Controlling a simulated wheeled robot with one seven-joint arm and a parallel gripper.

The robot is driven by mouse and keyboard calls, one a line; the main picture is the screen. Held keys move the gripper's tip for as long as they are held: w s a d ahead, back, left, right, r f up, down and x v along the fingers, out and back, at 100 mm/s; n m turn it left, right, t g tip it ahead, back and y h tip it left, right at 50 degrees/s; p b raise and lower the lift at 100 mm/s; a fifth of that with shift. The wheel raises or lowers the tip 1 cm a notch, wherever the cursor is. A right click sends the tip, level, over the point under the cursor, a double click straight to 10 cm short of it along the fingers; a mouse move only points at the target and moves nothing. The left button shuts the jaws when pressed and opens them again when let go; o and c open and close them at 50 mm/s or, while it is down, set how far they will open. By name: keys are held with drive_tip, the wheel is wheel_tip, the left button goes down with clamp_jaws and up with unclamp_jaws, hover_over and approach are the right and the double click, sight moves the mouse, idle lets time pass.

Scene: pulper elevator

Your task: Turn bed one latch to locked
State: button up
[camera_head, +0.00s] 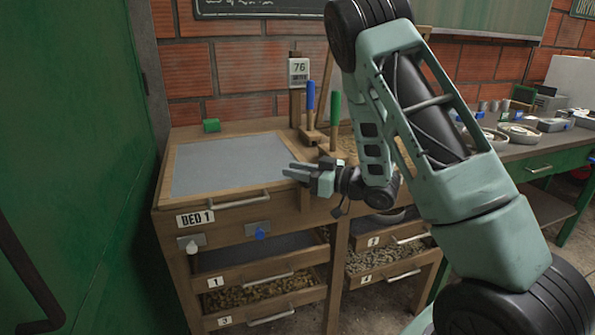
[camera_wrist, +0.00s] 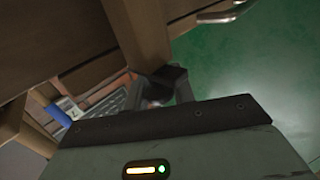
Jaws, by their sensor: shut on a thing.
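The bed one cabinet has a "BED 1" label (camera_head: 195,218) on its front. Below the label are a metal plate with a white knob (camera_head: 192,247) and a metal plate with a blue knob (camera_head: 260,233). I cannot tell for certain which is the latch. My gripper (camera_head: 297,172) is over the right front corner of the bed top, up and right of both knobs and apart from them. Its fingers point left. In the wrist view a dark piece (camera_wrist: 170,76) shows at the fingers; what they are shut on is unclear.
Drawers of chips (camera_head: 262,290) are below. A green door (camera_head: 75,150) stands close on the left.

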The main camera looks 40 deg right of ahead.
drive_tip(key=o, duration=0.9)
drive_tip(key=b+v, duration=0.1)
drive_tip(key=v, duration=1.6)
drive_tip(key=shift+s+d+b, duration=0.1)
drive_tip(key=shift+s+b, duration=0.1)
drive_tip(key=shift+b, duration=0.15)
